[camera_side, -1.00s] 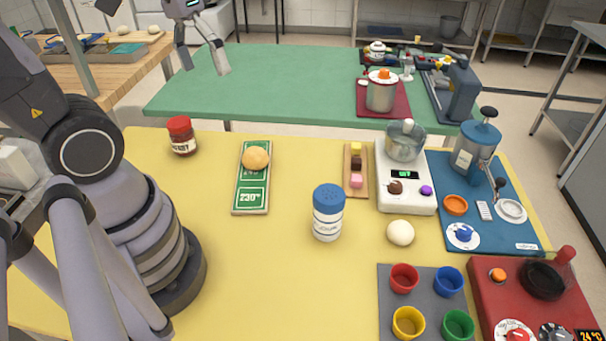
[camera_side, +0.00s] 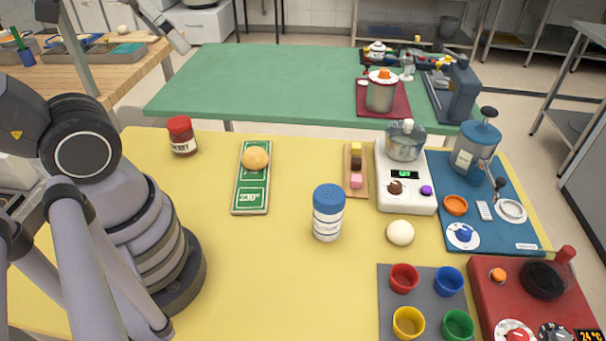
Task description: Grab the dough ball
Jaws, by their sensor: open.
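The dough ball (camera_side: 400,233) is a pale cream, round lump. It lies on the yellow table (camera_side: 270,270), in front of the white scale and behind the grey mat with the cups. My gripper (camera_side: 168,28) shows only in part at the top left edge, one grey finger pointing down and right. It is open, with nothing seen in it. It is far from the dough ball, high up and to the left in the picture. The rest of the gripper is out of the frame.
A blue-lidded shaker (camera_side: 328,212) stands left of the dough ball. The white scale (camera_side: 405,203) with a glass bowl is just behind it. The grey mat (camera_side: 388,318) holds several coloured cups. A golden bun (camera_side: 256,158) lies on a green board (camera_side: 250,204).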

